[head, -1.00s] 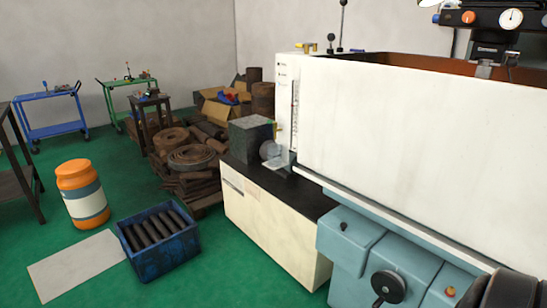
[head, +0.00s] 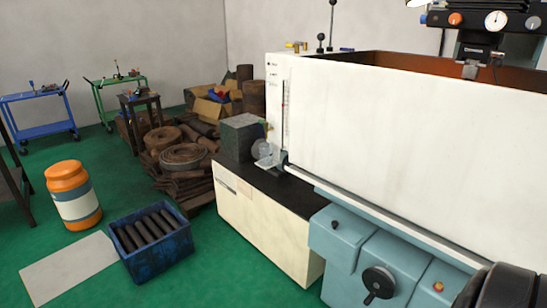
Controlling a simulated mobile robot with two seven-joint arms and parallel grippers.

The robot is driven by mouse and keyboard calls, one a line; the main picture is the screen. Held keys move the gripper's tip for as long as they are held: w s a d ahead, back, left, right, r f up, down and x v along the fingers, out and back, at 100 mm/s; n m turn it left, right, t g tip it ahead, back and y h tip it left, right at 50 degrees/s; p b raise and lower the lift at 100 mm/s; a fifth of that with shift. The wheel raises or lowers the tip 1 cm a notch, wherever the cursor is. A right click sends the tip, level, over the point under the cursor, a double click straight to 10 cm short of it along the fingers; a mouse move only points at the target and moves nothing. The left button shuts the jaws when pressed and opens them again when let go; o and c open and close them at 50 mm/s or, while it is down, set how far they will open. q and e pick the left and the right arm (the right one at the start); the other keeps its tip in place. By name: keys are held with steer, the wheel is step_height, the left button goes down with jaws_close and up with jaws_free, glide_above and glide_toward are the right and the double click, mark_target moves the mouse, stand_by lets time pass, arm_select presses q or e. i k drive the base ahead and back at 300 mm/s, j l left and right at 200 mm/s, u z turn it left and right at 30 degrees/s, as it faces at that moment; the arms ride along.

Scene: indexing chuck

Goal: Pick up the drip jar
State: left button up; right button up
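No thing is plainly marked as the drip jar. A large orange jar (head: 72,183) with an orange lid and a white and blue-grey band stands upright on the green floor at the left. Neither of my grippers is in view.
A blue crate (head: 178,262) of dark bars and a pale floor sheet (head: 65,268) lie near the orange jar. The large white and blue machine (head: 400,150) fills the right. Carts (head: 40,110) and piled scrap (head: 180,160) stand behind. Green floor is open between them.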

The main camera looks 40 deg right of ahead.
mark_target(266, 149)
steer(key=i+l+z, duration=0.1)
steer(key=z, duration=1.35)
steer(key=i+j, duration=0.05)
steer(key=j, duration=0.05)
